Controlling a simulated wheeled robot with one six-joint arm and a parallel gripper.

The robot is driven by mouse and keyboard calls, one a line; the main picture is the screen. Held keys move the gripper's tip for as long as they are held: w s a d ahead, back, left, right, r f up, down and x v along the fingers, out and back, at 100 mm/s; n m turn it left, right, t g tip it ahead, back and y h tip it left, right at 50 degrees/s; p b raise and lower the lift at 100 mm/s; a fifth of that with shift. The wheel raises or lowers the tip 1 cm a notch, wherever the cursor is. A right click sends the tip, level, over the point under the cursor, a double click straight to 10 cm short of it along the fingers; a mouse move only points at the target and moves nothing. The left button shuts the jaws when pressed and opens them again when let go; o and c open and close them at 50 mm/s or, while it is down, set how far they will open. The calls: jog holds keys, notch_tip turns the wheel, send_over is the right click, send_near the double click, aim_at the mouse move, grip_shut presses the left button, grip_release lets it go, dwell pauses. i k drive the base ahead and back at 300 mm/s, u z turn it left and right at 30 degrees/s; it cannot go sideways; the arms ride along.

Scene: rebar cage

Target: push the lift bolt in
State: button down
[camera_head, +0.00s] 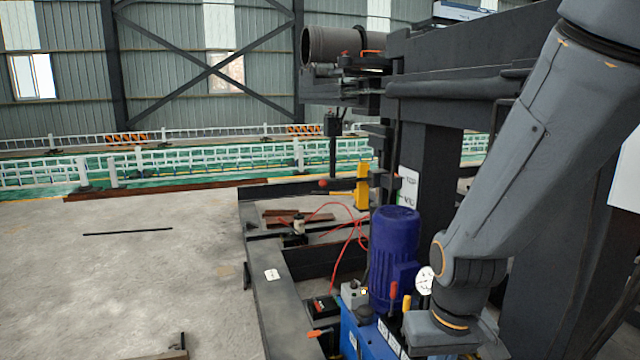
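My arm comes down from the upper right, and its wrist reaches the bottom edge of the picture beside the blue motor. My gripper's fingers lie outside the picture. I cannot say for sure which part is the lift bolt. A rod with a red knob (323,183) sticks out to the left of the dark machine frame, near a yellow block (362,186). An orange handle (370,52) sits higher up, next to a grey pipe (340,45). My wrist is well below and to the right of both, touching neither.
A blue motor (395,255) stands on a blue power unit (362,335) with a gauge and small levers, close to my wrist. Red hoses (345,250) run from it. A black column (440,170) rises behind. The concrete floor (130,260) at left is mostly clear.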

aim_at(323, 183)
jog(key=k, duration=1)
jog(key=u, duration=1.55)
jog(key=i, duration=4.7)
jog(key=z, duration=2.65)
